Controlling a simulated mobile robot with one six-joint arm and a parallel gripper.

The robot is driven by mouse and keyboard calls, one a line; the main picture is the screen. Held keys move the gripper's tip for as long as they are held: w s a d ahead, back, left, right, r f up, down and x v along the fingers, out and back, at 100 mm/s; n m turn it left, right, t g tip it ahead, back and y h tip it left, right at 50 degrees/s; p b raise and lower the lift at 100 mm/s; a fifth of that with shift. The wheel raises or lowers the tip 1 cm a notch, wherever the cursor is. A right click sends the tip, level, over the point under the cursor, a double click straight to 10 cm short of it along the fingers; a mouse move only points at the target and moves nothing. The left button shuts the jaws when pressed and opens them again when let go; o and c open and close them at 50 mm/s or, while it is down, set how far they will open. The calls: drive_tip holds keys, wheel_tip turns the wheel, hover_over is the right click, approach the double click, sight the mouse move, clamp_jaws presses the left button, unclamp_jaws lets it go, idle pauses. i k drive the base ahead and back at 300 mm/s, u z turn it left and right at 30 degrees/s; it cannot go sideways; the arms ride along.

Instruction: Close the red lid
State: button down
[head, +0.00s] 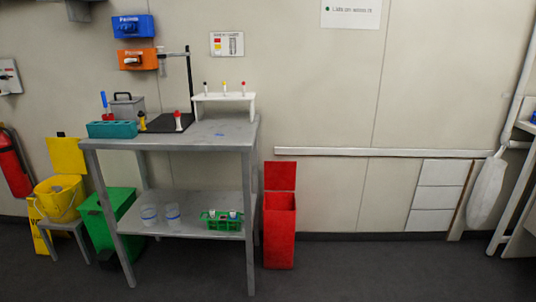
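A tall red bin (279,237) stands on the floor against the wall, just right of the grey table. Its red lid (280,176) is open and stands upright at the back of the rim, against the wall. The bin's opening shows below the lid, but its contents cannot be made out. My gripper is not in view.
A grey two-level table (215,131) stands left of the bin, its right legs close to it. A yellow bin with a raised lid (66,155) and a green bin (118,215) are further left. The floor (370,270) in front and to the right is clear.

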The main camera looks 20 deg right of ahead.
sight(280, 175)
drive_tip(key=z, duration=0.05)
drive_tip(key=i, duration=0.8)
drive_tip(key=z, duration=0.65)
drive_tip(key=i, duration=0.5)
drive_tip(key=z, duration=0.2)
